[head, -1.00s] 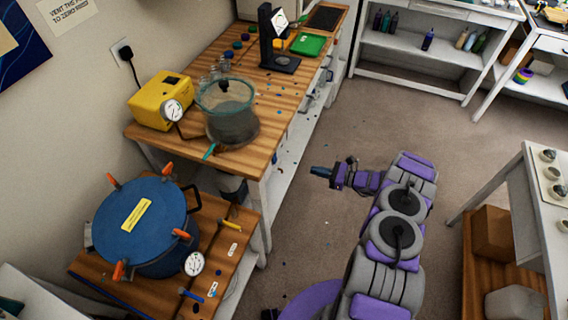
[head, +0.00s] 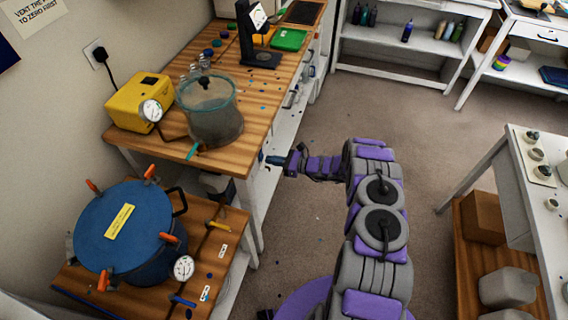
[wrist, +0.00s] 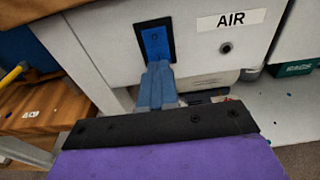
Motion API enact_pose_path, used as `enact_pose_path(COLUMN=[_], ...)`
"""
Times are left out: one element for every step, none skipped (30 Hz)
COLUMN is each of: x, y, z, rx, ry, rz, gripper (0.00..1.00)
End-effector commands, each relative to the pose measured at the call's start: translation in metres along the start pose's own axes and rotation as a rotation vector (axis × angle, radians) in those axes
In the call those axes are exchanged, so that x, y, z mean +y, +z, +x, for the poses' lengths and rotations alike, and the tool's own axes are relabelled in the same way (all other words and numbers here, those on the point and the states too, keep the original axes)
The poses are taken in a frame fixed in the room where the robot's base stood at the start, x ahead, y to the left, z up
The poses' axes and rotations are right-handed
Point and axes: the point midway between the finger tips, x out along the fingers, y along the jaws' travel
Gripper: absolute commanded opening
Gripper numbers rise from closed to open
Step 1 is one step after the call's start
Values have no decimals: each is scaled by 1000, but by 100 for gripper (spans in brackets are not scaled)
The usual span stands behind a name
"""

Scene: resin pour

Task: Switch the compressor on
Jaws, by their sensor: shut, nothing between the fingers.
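In the wrist view a white panel (wrist: 195,50) carries an "AIR" label (wrist: 241,20). A blue switch (wrist: 154,42) in a black frame sits on this panel, left of the label. My gripper (wrist: 157,68) is shut and empty. Its fingertips are just below the blue switch and overlap the frame's lower edge in the picture; I cannot tell whether they touch. In the head view my gripper (head: 272,160) is low beside the bench's right side; the switch does not show clearly there. The compressor's body cannot be made out.
A wooden bench (head: 262,100) bears a yellow box (head: 138,100) with a gauge and a clear chamber (head: 212,115). A blue-lidded pot (head: 125,225) stands on a lower table. A white table (head: 540,185) is at right. The floor (head: 400,115) between is open.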

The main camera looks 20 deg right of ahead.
Motion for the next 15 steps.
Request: enact_pose_path(x=[0, 0, 0, 0, 0, 0, 0, 0, 0, 0, 0, 0, 0, 0, 0], y=[-1, -1, 0, 0, 0, 0, 0, 0, 1, 1, 1, 1, 1, 1, 1], z=[4, 6, 8, 9, 10, 11, 11, 11, 11, 11, 11, 11, 11, 11, 11], rx=[-1, -1, -1, -1, -1, -1, -1, -1, -2, -2, -2, -2, -2, -2, -2], ry=[0, 0, -1, -1, -1, -1, -1, -1, -1, -1, -1, -1, -1, -1, -1], rz=[0, 0, 0, 0, 0, 0, 0, 0, 0, 0, 0, 0, 0, 0, 0], gripper=[0, 0, 0, 0, 0, 0, 0, 0, 0, 0, 0, 0, 0, 0, 0])
